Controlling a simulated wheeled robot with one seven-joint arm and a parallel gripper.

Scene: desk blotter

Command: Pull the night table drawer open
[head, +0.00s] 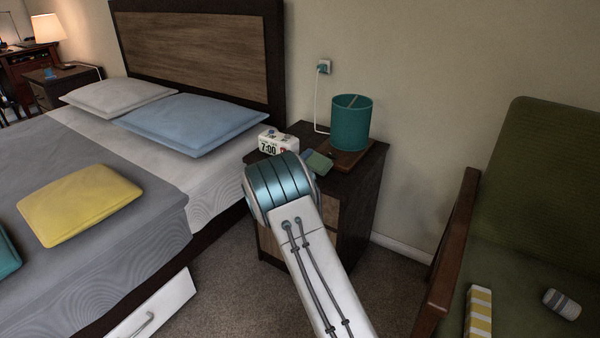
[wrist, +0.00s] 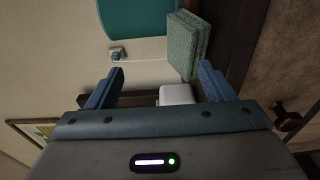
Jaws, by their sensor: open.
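The night table (head: 362,205) stands right of the bed, with a dark frame and lighter wood on its front. My arm hides much of that front in the head view, and a strip of the drawer front (head: 329,210) shows beside the arm. I see no gap at the drawer in the visible part. In the wrist view a brown front with a dark round knob (wrist: 288,117) is at the right edge. My gripper (wrist: 160,76) is open, its two blue fingers apart with nothing held; the knob is outside them, to the right. The head view hides the gripper behind my arm.
On the night table are a teal lamp (head: 351,123), a white clock (head: 278,142) and a green sponge-like block (head: 318,163). The bed (head: 150,225) is left, with a white under-bed drawer (head: 160,305) out. A green armchair (head: 540,190) is right. Some carpet is clear.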

